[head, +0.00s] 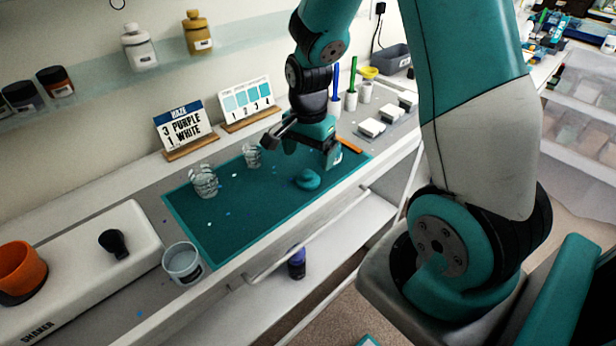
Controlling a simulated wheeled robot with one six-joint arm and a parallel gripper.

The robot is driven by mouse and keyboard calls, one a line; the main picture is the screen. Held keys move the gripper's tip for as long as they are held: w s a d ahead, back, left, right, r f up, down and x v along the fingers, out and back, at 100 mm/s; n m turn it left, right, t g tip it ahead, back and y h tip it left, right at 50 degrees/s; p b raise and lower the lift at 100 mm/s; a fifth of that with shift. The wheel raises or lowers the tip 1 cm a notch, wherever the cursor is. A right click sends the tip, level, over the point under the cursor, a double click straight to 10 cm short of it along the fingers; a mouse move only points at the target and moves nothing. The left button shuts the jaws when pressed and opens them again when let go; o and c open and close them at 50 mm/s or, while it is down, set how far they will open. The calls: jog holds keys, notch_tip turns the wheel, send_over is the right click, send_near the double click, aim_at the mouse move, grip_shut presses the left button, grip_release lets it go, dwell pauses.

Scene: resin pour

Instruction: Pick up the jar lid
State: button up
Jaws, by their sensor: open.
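A small round teal piece (308,179) lies on the teal work mat (225,244). It could be the jar lid, but at this size I cannot tell for sure. My gripper (302,150) is open just above and behind this piece in the picture, over the right part of the mat. Nothing shows between its fingers, and I see a gap between them and the piece. A dark blue-purple jar (297,263) stands on the lower shelf under the bench.
Two clear cups (203,181) (252,155) stand on the mat's left and back. Label cards (185,128), brushes and white blocks (372,127) line the back and right. The mat's front middle is mostly clear.

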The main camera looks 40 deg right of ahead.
aim_at(309, 172)
jog(key=shift+f+p, duration=0.45)
jog(key=shift+f, duration=2.45)
jog(key=c, duration=1)
